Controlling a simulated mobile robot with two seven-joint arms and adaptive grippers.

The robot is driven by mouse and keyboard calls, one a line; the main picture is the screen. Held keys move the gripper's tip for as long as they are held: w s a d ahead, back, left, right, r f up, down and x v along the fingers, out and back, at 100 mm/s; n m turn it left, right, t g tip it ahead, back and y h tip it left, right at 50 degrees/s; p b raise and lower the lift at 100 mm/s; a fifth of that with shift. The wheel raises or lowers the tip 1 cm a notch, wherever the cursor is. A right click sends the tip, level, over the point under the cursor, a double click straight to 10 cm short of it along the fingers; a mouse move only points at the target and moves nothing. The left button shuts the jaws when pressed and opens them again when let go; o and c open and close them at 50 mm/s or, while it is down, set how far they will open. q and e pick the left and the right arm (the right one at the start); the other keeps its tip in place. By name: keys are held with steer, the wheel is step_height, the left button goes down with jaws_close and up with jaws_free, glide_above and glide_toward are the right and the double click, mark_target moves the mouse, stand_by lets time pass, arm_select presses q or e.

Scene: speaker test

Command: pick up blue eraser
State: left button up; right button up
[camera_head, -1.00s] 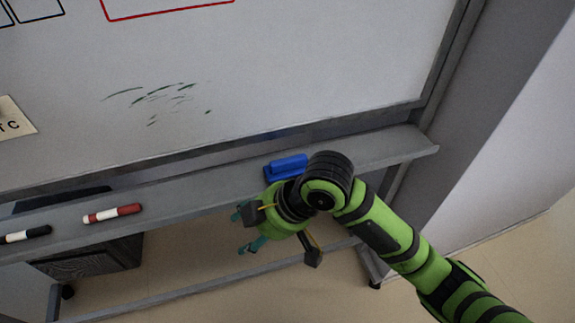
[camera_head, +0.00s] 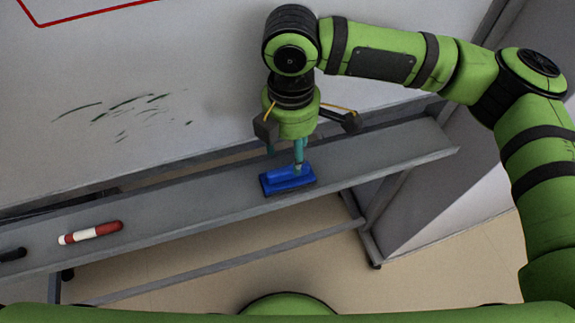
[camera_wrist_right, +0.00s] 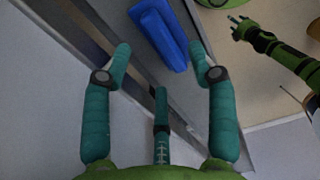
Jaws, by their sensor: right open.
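The blue eraser (camera_head: 287,180) lies on the grey tray (camera_head: 390,155) under the whiteboard, right of the markers. My right gripper (camera_head: 285,158) points down from above, its teal fingers just over the eraser's far side; whether they touch it I cannot tell. In the right wrist view the eraser (camera_wrist_right: 160,35) lies beyond the tips of my open right gripper (camera_wrist_right: 160,65), roughly in line with the gap between the fingers. The gripper holds nothing. My left gripper is not seen in the head view.
A red and white marker (camera_head: 90,233) and a partly cut-off black marker (camera_head: 12,255) lie on the tray at the left. The whiteboard (camera_head: 190,70) rises behind, with dark green scribbles. The tray between the red marker and the eraser is clear.

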mark_target(291, 165)
step_height(291, 165, down, 4)
steer(key=shift+d+f+p, duration=0.1)
steer(key=shift+f+p, duration=0.15)
steer(key=shift+p, duration=0.7)
steer(key=shift+f, duration=0.55)
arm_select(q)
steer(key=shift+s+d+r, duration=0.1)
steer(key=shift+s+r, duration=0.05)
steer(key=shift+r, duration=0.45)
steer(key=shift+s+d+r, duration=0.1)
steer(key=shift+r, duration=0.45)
arm_select(e)
jaws_close()
